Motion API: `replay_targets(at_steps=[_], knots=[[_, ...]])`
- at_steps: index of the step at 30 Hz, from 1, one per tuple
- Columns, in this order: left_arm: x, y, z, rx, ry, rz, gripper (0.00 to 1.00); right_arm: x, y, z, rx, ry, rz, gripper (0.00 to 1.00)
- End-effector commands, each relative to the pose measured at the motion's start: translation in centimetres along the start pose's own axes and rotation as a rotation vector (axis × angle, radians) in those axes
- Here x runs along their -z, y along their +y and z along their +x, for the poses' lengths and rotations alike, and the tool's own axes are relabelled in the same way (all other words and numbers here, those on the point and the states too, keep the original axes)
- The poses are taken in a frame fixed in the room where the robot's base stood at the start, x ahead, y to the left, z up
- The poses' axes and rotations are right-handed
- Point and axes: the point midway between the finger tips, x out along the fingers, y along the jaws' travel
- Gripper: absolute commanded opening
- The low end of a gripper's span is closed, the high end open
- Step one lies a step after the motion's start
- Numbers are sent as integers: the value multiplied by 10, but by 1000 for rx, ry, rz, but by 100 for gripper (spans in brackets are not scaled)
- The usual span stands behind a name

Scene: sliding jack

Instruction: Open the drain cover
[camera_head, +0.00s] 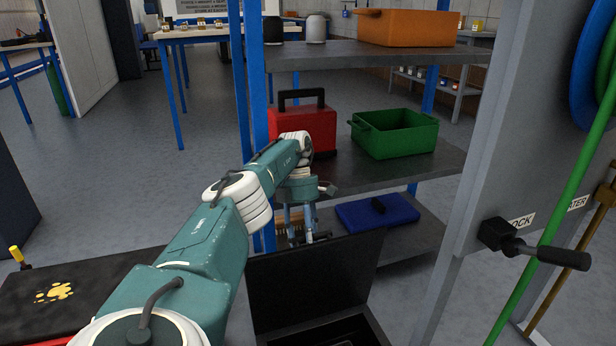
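No part that I can clearly identify as a drain cover shows in the head view. A black box (318,286) with a raised, upright lid stands at the bottom centre; its lower part is cut off by the frame. My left arm comes in from the lower left, and its gripper (304,236) points down just behind the lid's top edge, in front of the shelves. Its finger links show apart, but the tips are small and partly hidden, so its opening is unclear. I see nothing held in it. My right gripper is out of view.
A shelf rack with blue posts holds a red toolbox (318,128), a green bin (396,134), an orange bin (408,27) and a blue case (378,211). A grey panel with a black lever (545,254) and hoses stands right. A black-topped surface (95,285) lies left.

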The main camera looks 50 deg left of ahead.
Motion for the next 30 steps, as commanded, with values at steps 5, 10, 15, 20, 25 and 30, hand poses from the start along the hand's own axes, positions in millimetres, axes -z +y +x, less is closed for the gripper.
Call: replay_targets(at_steps=[5, 10, 15, 20, 25, 30], knots=[[-2, -1, -5, -1, -9, 3, 43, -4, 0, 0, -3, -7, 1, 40], [-2, -2, -7, 0, -11, 4, 43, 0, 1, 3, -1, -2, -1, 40], [-2, -7, -19, 0, -13, 6, 43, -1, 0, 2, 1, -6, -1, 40], [-4, -18, -47, -3, -15, 8, 43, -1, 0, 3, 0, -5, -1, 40], [-4, -31, -76, -2, -13, 7, 43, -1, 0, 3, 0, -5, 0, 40], [-4, -39, -94, -2, -11, 7, 43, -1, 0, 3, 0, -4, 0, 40]])
